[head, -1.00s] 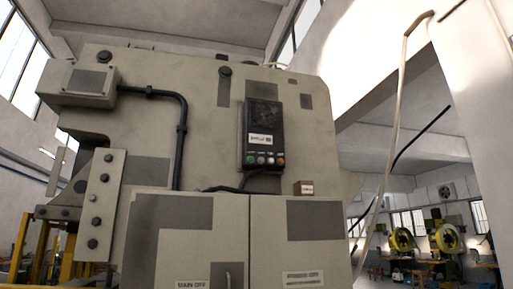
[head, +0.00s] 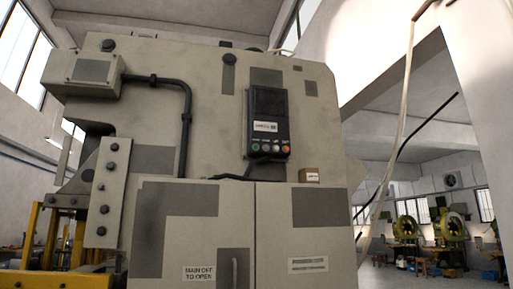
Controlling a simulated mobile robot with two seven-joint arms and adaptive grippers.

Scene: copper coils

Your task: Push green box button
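A dark control box (head: 269,122) is mounted on the upper front of a large beige machine (head: 215,125). It has a dark upper face, a white label (head: 265,127) and a row of several small round buttons (head: 270,148) along its lower edge. The rightmost button (head: 285,149) looks orange-red. Neither of my grippers shows in the head view.
Cabinet doors (head: 300,235) are below. Yellow rails (head: 40,275) stand at the lower left. A white wall (head: 475,130) is at the right, with yellow-green machines (head: 450,228) in the background.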

